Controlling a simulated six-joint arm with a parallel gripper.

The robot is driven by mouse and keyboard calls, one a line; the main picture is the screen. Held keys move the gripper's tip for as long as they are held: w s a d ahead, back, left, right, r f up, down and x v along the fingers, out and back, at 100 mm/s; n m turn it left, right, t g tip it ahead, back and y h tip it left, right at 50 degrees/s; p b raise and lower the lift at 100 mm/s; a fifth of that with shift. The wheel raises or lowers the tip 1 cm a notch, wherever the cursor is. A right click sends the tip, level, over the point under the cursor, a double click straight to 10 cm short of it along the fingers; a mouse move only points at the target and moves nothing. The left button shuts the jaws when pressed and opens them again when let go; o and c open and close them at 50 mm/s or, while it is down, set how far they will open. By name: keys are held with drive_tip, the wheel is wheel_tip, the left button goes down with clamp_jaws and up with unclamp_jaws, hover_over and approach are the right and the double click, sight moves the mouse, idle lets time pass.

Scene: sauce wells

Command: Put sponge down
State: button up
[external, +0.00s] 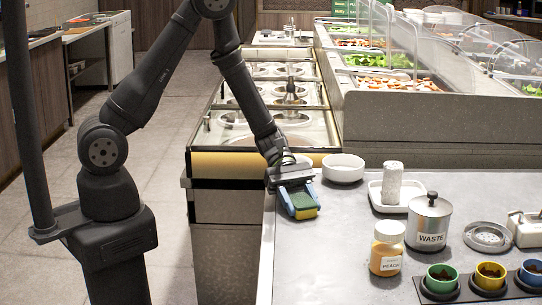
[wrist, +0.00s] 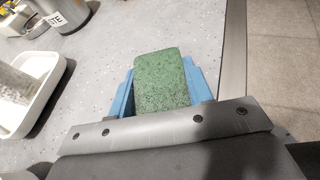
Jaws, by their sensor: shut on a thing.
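The sponge (external: 303,203) has a green top and a yellow lower layer. It sits between or on blue parts (external: 286,201) at the left edge of the grey counter. In the wrist view the green sponge (wrist: 163,84) is flanked by the blue parts (wrist: 122,100) on both sides. My gripper (external: 291,190) is shut on the sponge and tilted downward. I cannot tell whether the sponge touches the counter or is just above it.
A white bowl (external: 343,168) stands behind and right of the sponge. A white tray (external: 378,205) holds a speckled cylinder (external: 392,180). A WASTE canister (external: 429,225), a PEACH jar (external: 386,248) and several coloured cups stand to the right. The counter's front-left area (external: 310,265) is clear.

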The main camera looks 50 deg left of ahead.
sight(301, 198)
drive_tip(key=shift+f, duration=0.1)
drive_tip(key=o, duration=0.9)
drive_tip(key=shift+o, duration=0.2)
drive_tip(key=v, duration=0.3)
drive_tip(key=shift+w+a+r, duration=0.1)
drive_tip(key=shift+w+r, duration=0.05)
drive_tip(key=shift+r, duration=0.25)
wheel_tip(301, 198, up, 5)
drive_tip(key=shift+r, duration=0.75)
